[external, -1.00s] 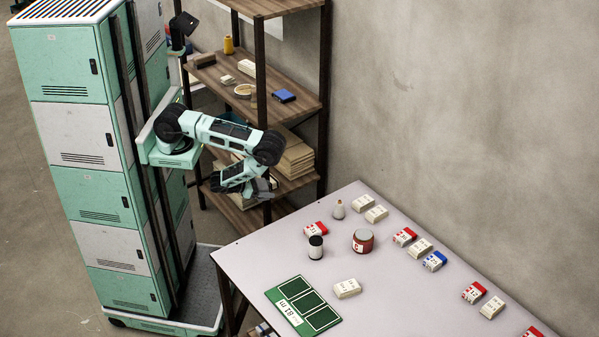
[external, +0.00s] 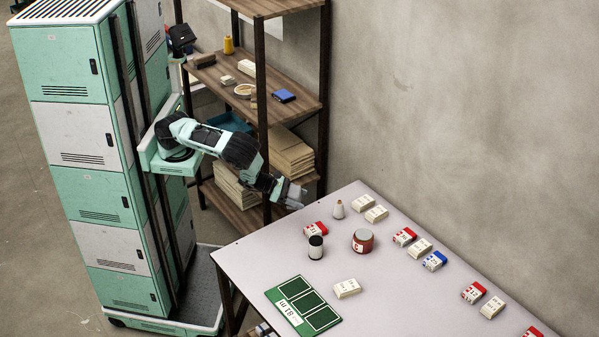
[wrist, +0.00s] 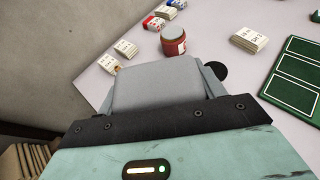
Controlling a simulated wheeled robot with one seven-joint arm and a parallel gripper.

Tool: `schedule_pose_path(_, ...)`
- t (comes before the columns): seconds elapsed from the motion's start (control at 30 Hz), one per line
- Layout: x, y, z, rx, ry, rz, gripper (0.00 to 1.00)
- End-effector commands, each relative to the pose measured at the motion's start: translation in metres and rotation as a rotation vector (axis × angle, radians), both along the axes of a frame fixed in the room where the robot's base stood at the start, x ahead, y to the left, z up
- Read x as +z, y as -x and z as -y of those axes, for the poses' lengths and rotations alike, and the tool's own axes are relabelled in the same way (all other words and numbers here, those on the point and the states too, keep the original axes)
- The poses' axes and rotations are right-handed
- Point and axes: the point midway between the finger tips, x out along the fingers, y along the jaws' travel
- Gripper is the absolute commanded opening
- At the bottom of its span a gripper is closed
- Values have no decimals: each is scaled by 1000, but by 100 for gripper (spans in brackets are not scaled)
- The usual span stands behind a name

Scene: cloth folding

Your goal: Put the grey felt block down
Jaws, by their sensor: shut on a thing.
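My gripper (external: 289,191) is shut on a grey block, which shows as a broad pale grey shape (wrist: 157,92) between the fingers in the wrist view. In the external view the gripper and block are small and hard to separate. They hang in the air near the back left edge of the pale table (external: 262,252), between the shelf and the table. The wrist view looks past the block onto the tabletop. The block's underside is hidden.
A green three-panel board (external: 303,305) lies in front. Cream, red and blue packs line the wall side. A wooden shelf (external: 215,78) stands behind my arm.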

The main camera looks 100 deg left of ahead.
Motion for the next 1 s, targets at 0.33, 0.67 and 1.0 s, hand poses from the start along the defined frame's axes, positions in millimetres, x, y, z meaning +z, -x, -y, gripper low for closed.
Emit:
schedule_pose_path(0.33,-39,29,64,-11,-4,-13,45)
schedule_pose_path(0.67,-68,81,123,-5,-1,-9,45)
schedule_pose_path(1.0,-93,97,133,3,0,-6,45)
